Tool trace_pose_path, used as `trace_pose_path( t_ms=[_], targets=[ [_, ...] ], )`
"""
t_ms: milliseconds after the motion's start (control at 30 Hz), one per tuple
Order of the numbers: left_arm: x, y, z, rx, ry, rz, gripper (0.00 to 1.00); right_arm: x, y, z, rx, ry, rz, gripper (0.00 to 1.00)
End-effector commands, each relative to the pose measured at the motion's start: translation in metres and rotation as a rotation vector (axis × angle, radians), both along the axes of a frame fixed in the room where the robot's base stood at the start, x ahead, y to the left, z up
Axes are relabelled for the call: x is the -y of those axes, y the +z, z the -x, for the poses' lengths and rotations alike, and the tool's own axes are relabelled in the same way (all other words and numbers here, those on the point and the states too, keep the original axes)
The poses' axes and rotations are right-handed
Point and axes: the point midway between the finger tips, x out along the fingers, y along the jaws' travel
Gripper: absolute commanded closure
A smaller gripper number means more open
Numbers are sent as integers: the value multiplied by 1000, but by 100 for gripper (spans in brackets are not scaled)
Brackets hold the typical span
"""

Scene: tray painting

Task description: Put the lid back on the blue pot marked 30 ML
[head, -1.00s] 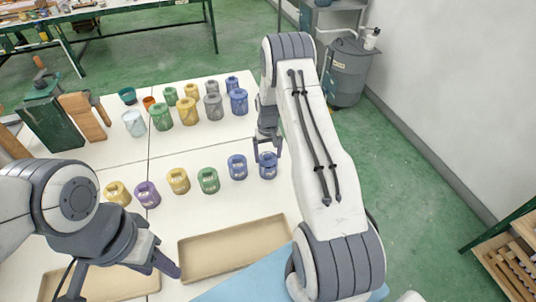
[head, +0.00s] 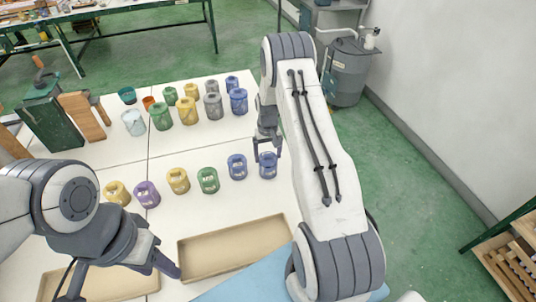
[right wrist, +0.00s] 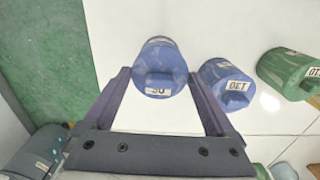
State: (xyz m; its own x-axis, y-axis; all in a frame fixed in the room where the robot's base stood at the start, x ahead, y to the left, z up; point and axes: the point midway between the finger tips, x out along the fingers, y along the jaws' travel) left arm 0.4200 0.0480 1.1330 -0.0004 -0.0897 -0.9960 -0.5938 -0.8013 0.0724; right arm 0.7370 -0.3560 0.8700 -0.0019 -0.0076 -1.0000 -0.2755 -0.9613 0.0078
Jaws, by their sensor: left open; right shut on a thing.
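A blue pot (head: 268,170) stands at the right end of the front row on the white table. My right gripper (head: 267,154) is over it, with its fingertips on either side of its top. In the right wrist view, the right gripper (right wrist: 158,78) is shut on the pot's blue lid (right wrist: 160,60), which has a small raised grip. The lid looks seated level on the pot. The pot's label is upside down and partly readable, seemingly 30. My left gripper (head: 120,282) is open and empty, low at the left, above the table's front.
Another blue pot (head: 237,168) stands close to the left, then green (head: 208,181), yellow (head: 178,181) and purple (head: 147,195) ones. Several cans stand behind. A tan tray (head: 235,250) lies in front.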

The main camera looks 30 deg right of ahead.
Motion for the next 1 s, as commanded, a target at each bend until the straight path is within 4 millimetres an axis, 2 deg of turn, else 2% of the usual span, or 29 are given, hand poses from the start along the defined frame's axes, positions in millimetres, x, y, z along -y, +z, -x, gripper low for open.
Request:
trace_pose_path(
  t_ms=[933, 967, 1000],
  targets=[
    [0, -2, 0, 0, 0, 0, 50, 0, -1, 0, 0, 0, 0, 62],
    [0, -3, 0, 0, 0, 0, 50, 0, -1, 0, 0, 0, 0, 6],
    [0, -3, 0, 0, 0, 0, 50, 0, -1, 0, 0, 0, 0, 0]
  ],
)
